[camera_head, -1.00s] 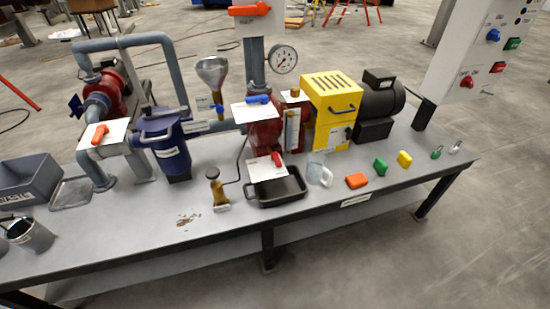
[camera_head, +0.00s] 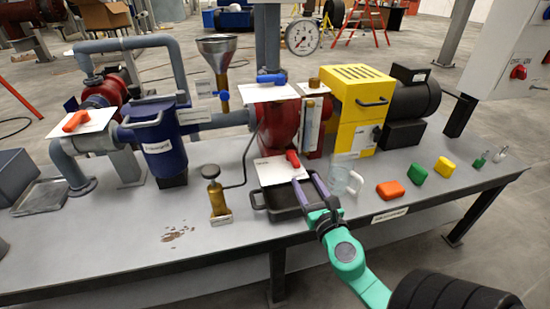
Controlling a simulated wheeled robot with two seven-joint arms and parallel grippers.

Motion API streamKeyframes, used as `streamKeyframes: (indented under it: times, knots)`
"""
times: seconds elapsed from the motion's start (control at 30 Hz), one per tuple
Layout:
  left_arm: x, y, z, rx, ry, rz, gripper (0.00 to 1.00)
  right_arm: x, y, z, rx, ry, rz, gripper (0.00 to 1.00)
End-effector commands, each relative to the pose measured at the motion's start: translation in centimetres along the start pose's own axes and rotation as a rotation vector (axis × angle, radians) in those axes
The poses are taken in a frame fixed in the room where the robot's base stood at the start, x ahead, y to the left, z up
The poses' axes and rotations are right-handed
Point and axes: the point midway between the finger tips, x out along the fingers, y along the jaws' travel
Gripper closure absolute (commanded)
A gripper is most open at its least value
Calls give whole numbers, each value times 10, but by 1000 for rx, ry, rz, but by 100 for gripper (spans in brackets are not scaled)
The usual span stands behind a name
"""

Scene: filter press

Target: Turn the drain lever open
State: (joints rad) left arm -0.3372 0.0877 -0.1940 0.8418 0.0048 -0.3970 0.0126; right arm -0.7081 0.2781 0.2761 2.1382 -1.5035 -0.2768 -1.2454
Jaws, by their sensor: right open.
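The drain lever appears to be the small red lever (camera_head: 293,158) above a white label plate (camera_head: 278,171), low on the front of the red pump body (camera_head: 279,128). The plate's lettering is too small to read. My right gripper (camera_head: 308,184) is open, with its two purple fingers pointing up toward the red lever. The fingertips are close below and beside the lever, over the black drip tray (camera_head: 262,207). I cannot tell whether they touch it. Nothing shows between the fingers. My left gripper is not in the picture.
A clear jug (camera_head: 340,180) stands just right of my right gripper. A brass hand pump (camera_head: 215,192) stands left of the tray.

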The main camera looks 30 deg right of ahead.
Motion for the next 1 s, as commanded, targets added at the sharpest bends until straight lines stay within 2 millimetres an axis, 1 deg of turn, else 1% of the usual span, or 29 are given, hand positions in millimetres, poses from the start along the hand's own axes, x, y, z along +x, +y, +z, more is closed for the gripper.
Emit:
streamKeyframes:
  times: [0.03, 0.07, 0.17, 0.27, 0.4, 0.5, 0.63, 0.83, 0.87, 0.9, 0.97, 1.0]
  knots:
    - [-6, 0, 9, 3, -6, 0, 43, 10, 0, 7, 3, -4, 1, 43]
    - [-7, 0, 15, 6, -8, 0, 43, 18, 1, 8, 2, -4, 1, 43]
    - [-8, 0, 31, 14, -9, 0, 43, 44, 0, 8, 4, -3, 0, 43]
    - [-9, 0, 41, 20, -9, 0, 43, 71, 0, 6, 6, -4, -1, 43]
    - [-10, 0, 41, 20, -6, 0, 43, 105, 0, 4, 6, -2, 0, 43]
    - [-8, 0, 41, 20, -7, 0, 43, 122, 0, 1, 7, 0, -1, 43]
    - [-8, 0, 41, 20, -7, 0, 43, 130, 0, 1, 7, 1, 1, 43]
    - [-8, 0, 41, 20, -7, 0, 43, 131, 0, 1, 7, 2, 1, 43]
    - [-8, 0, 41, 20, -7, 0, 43, 131, 0, 1, 7, 2, 1, 46]
    - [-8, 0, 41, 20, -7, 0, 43, 131, 0, 0, 7, 2, 1, 62]
    - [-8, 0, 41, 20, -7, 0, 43, 131, 0, 0, 7, 2, 1, 85]
    - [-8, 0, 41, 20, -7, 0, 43, 131, 0, 0, 8, 2, 1, 100]
